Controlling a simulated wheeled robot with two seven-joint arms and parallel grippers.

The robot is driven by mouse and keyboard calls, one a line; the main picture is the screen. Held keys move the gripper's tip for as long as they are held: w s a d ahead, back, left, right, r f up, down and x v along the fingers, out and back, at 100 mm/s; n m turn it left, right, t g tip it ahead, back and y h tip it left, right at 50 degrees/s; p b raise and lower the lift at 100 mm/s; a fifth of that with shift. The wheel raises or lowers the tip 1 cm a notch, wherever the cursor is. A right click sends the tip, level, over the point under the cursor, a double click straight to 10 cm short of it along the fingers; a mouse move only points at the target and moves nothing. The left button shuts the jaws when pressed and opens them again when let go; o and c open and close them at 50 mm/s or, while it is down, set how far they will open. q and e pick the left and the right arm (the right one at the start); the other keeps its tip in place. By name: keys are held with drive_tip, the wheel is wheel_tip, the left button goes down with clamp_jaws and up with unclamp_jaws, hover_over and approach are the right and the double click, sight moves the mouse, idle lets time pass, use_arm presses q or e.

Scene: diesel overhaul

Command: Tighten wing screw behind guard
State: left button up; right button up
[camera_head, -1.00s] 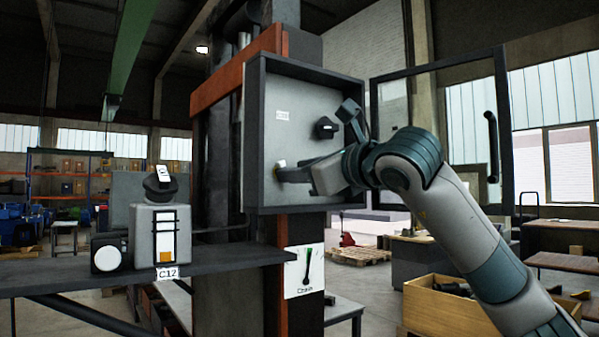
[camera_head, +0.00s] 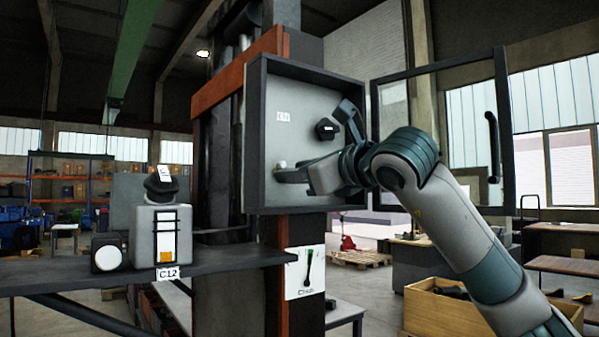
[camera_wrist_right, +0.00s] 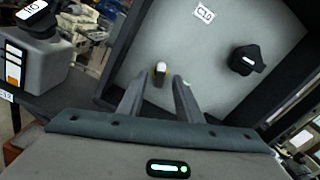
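A dark open-fronted box (camera_head: 252,150) is fixed to the column. On its grey back panel is a black knob (camera_head: 326,129) with a white mark, also in the right wrist view (camera_wrist_right: 247,60). I cannot tell for sure which is the wing screw. My right gripper (camera_head: 291,174) reaches into the box. In the right wrist view its fingers (camera_wrist_right: 158,85) are apart, with the peg in the gap near their tips; contact is unclear. My left gripper is out of view.
A framed clear door (camera_head: 497,120) with a black handle stands swung open at the right of the box. A shelf (camera_head: 60,272) at left holds a grey block (camera_head: 145,240) with a black top knob. A wooden crate (camera_head: 440,315) stands lower right.

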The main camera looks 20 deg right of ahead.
drive_tip(key=shift+x, duration=1.6)
drive_tip(key=shift+s+b, duration=0.15)
drive_tip(key=shift+b, duration=0.25)
